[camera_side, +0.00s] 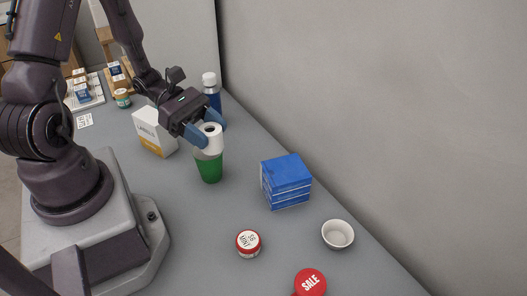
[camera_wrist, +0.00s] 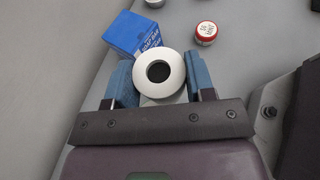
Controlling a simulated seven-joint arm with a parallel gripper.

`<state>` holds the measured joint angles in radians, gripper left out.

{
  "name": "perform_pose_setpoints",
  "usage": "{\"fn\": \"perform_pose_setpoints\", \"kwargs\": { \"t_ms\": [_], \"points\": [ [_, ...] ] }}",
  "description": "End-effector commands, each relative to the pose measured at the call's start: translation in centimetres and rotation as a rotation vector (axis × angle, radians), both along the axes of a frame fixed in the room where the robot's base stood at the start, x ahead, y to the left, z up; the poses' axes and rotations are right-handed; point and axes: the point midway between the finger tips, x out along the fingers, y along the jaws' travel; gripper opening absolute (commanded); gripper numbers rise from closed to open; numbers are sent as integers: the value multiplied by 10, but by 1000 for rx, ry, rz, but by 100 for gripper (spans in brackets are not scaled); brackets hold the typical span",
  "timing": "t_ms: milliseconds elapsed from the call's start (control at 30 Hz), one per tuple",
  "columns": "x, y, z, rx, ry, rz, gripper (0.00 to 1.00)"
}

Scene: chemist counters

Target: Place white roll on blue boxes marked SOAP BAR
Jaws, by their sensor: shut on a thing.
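The white roll (camera_side: 212,137) is between the blue fingers of my gripper (camera_side: 204,130) in the side view. My gripper is shut on it. In the wrist view the roll (camera_wrist: 159,73) shows end-on with its dark core, between the fingertips. The roll is right above a green and white cup (camera_side: 209,167); I cannot tell whether it touches the cup's rim. The stack of blue boxes (camera_side: 286,181) stands on the counter to the right of the cup, with a clear top. It also shows in the wrist view (camera_wrist: 135,35), just beyond the roll.
A white bowl (camera_side: 338,234), a red-lidded jar (camera_side: 248,243) and a red SALE item (camera_side: 310,282) stand at the right front. A white-orange box (camera_side: 155,132) and a blue bottle (camera_side: 212,94) stand behind my gripper. The wall runs along the counter's right side.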

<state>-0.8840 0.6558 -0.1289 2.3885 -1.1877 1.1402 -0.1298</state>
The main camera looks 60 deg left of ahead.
Motion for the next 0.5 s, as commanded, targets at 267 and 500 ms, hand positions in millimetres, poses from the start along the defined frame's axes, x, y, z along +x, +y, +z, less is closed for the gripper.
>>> {"fn": "perform_pose_setpoints", "kwargs": {
  "t_ms": [267, 500],
  "points": [
    [67, -69, 15, 2, -6, -137, 26],
    [117, -97, 35, 0, -2, -38, 26]
  ]
}}
